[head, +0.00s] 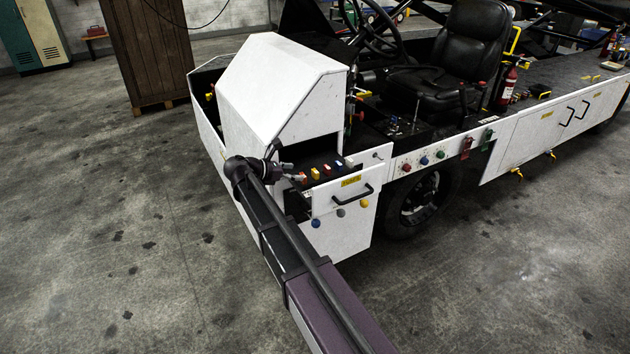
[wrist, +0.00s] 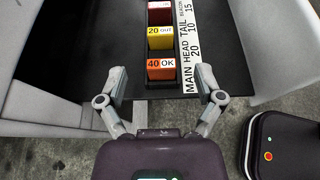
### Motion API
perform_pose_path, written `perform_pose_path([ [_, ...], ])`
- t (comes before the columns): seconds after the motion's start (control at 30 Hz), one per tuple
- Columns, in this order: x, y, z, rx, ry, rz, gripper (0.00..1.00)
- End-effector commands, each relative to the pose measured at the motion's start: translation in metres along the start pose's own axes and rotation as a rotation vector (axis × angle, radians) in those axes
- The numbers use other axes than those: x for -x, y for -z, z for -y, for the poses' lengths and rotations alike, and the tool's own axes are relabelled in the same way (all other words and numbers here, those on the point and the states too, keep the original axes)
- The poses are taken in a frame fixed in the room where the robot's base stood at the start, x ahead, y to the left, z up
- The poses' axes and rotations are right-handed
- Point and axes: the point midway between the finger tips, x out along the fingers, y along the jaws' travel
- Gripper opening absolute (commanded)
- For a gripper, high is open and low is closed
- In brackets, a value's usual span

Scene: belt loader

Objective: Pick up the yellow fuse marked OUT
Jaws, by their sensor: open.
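The yellow fuse marked 20 OUT (wrist: 160,38) stands in a row in a dark drawer, between an orange fuse marked 40 OK (wrist: 161,69) and a dark red fuse (wrist: 161,13). My gripper (wrist: 161,84) is open and empty in the wrist view. Its fingers are spread to either side of the row's near end, closest to the orange fuse, with the yellow fuse farther ahead. In the head view the open drawer holds several small coloured fuses (head: 315,173) beside the end of my arm; my gripper is mostly hidden there.
A white label strip (wrist: 190,50) reading MAIN, HEAD, TAIL and BEACON runs right of the fuses. The drawer front (head: 341,194) has a black handle. The white sloped housing (head: 270,85) rises behind the drawer. Floor is open at left.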

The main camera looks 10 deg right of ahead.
Motion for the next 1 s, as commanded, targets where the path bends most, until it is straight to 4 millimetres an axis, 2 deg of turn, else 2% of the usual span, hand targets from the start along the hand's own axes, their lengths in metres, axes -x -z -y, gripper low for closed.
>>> perform_pose_path([
  [0.03,-0.008,0.002,0.0,0.0,0.0,0.0,0.86],
  [0.2,-0.019,0.001,0.0,0.001,0.0,0.0,0.86],
  [0.67,-0.023,0.0,0.0,0.001,-0.001,0.0,0.86],
  [1.0,-0.056,-0.001,0.0,0.0,-0.001,0.0,0.86],
])
